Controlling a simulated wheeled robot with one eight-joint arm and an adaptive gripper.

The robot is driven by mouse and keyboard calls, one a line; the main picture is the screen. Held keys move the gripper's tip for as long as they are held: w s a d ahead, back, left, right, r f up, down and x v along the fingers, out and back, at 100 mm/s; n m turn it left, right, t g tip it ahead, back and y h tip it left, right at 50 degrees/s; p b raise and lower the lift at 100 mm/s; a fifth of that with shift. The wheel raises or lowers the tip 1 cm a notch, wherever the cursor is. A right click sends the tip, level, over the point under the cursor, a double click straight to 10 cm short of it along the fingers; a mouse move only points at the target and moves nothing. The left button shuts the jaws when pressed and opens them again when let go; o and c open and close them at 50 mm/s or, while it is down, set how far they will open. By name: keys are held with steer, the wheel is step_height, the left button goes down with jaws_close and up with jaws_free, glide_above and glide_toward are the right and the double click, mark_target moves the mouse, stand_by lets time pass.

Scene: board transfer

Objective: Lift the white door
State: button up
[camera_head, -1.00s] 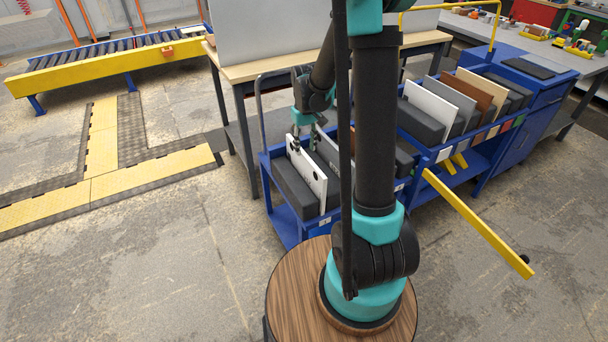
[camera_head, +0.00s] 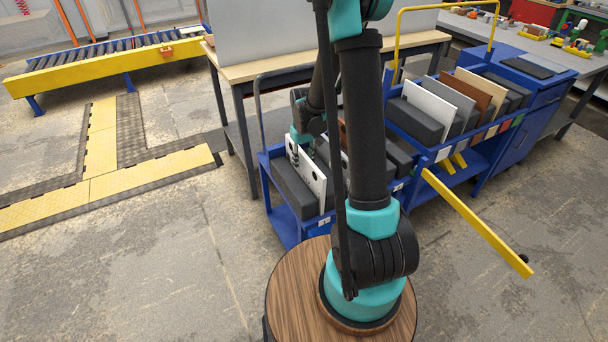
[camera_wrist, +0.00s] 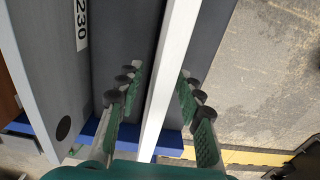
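The white door (camera_head: 317,181) is a thin upright panel with dark round spots. It stands in the blue cart at the centre of the head view, beside dark grey blocks. My gripper (camera_head: 299,150) is at its upper edge, partly hidden behind the panel and my arm. In the wrist view, the white edge of the door (camera_wrist: 166,85) runs between the two green-padded fingers of my gripper (camera_wrist: 160,103). The fingers are apart, one on each side of the panel. A gap shows on the left; contact on the right is hard to tell.
A grey panel labelled 230 (camera_wrist: 40,70) stands close left in the wrist view. The blue cart (camera_head: 284,222) holds other boards and dark blocks. A second blue rack (camera_head: 423,151) with several boards stands right. A yellow bar (camera_head: 480,222) juts out. Floor at left is open.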

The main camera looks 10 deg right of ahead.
jaws_close()
stand_by(0.5)
